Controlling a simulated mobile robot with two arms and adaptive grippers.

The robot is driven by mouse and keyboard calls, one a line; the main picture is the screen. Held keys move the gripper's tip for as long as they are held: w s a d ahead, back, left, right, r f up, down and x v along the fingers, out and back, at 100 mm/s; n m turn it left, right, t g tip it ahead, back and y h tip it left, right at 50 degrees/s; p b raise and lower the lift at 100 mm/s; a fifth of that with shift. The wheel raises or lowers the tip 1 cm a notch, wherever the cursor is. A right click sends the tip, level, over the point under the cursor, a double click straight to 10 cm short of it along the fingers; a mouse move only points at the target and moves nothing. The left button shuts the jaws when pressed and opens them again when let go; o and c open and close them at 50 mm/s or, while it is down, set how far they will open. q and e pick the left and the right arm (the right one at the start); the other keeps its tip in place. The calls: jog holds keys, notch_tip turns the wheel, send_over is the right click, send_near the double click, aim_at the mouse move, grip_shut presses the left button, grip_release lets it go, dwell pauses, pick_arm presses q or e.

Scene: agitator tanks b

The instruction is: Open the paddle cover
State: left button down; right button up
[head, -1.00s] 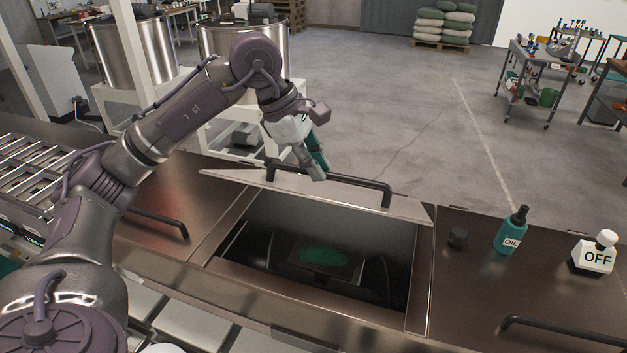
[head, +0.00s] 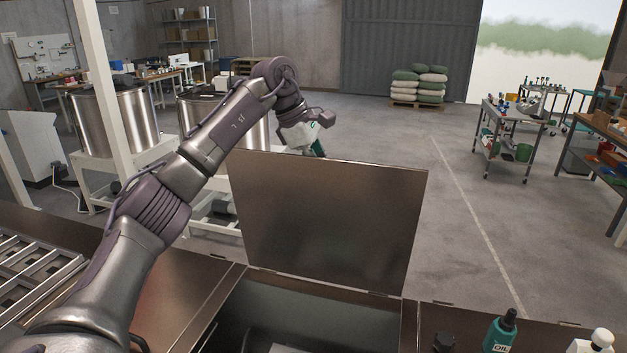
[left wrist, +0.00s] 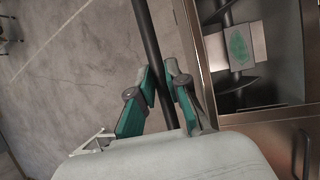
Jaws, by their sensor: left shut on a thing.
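The paddle cover (head: 325,220) is a flat brown metal lid. It stands raised, nearly upright, at the back edge of the tank opening (head: 310,318). My left gripper (head: 318,146) is behind the lid's top edge, its fingers partly hidden there. Inside the opening, the left wrist view shows a paddle plate (left wrist: 240,46) with a green patch, on a dark shaft. My right gripper is not in view.
A metal rack (head: 40,275) lies at left. Steel tanks (head: 118,122) stand behind.

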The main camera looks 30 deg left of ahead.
pick_arm(q)
jog(key=shift+w+a+f, duration=0.1)
jog(key=shift+w+f, duration=0.4)
jog(key=shift+f, duration=0.05)
jog(key=shift+w+a+r, duration=0.1)
jog(key=shift+w+a, duration=0.15)
jog(key=shift+w, duration=0.4)
jog(key=c, duration=1.5)
grip_release()
jog(key=shift+o, duration=0.2)
jog(key=shift+w, duration=0.4)
